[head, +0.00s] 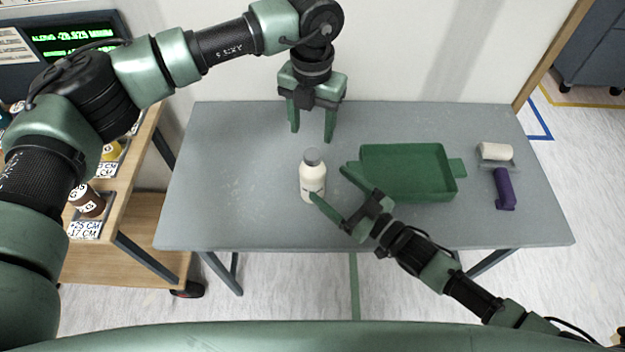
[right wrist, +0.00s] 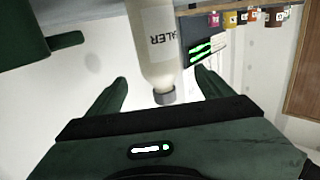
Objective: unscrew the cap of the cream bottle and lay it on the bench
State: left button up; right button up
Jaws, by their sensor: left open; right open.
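The cream bottle (head: 313,184) stands upright on the grey bench (head: 240,150), left of the green tray. Its grey cap (head: 312,157) is on its top. My left gripper (head: 312,138) points down above and behind the bottle, open, with nothing between its fingers. My right gripper (head: 327,182) reaches in from the right, open, with its fingertips close to the bottle's right side. In the right wrist view the bottle (right wrist: 157,40) and its cap (right wrist: 164,97) show between the spread fingers. I cannot tell whether a finger touches it.
The green tray (head: 449,187) lies empty right of the bottle. The bench's left part is clear. A wooden shelf (head: 128,190) with small jars stands at the left.

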aim_at(312, 169)
jog(key=x, duration=0.7)
jog(key=shift+w+a, duration=0.2)
jog(key=shift+a, duration=0.05)
grip_shut()
pick_arm(q)
jog(key=shift+m, duration=0.3)
